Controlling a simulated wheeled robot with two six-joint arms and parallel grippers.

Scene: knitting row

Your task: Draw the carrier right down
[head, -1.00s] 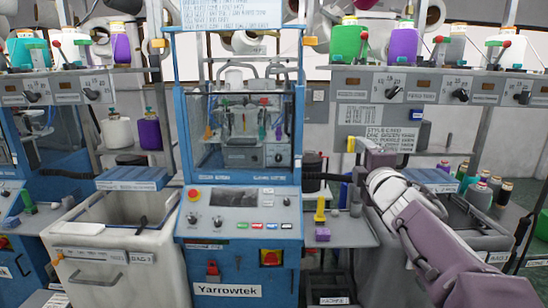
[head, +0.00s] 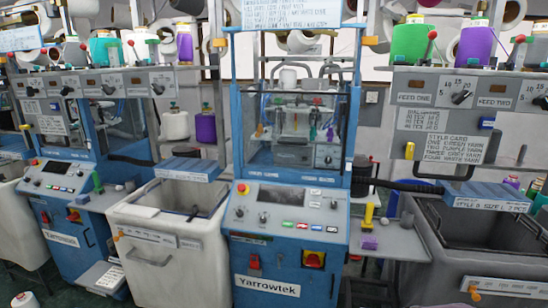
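The blue Yarrowtek knitting machine (head: 288,255) stands in the middle of the head view. A yellow tab (head: 409,150) sits at the left edge of the panel on the right. Neither of my grippers is in view.
A white bin (head: 150,262) stands left of the machine and a dark grey bin (head: 485,275) right of it. Yarn cones line the racks above.

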